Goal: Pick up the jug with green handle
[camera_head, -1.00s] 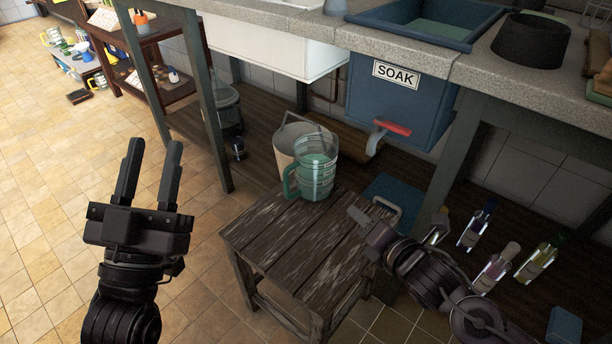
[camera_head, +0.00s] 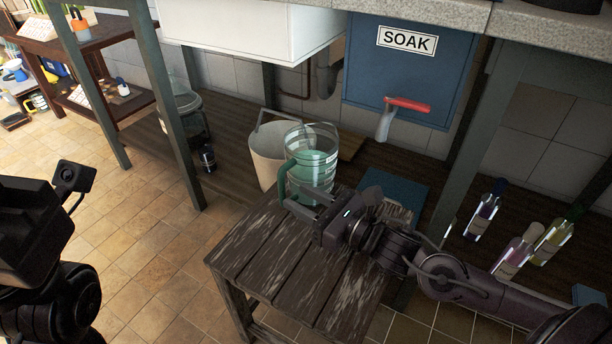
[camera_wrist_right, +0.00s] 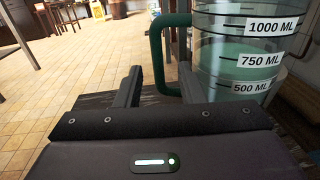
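A clear measuring jug (camera_head: 318,158) with a green handle (camera_head: 284,182) stands upright on the far end of a worn wooden stool (camera_head: 270,262). It holds pale green liquid. The jug (camera_wrist_right: 236,60) and its handle (camera_wrist_right: 157,55) also show in the right wrist view. My right gripper (camera_head: 296,200) is open and low over the stool, close to the handle. In the right wrist view its two fingers (camera_wrist_right: 160,86) are apart, with the handle just ahead, roughly between them; contact cannot be told. My left gripper's dark body is at the left edge, its fingertips out of view.
A beige bucket (camera_head: 268,155) stands right behind the jug. Several bottles (camera_head: 484,212) stand at the right on the low shelf. The stool's front left top is clear.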

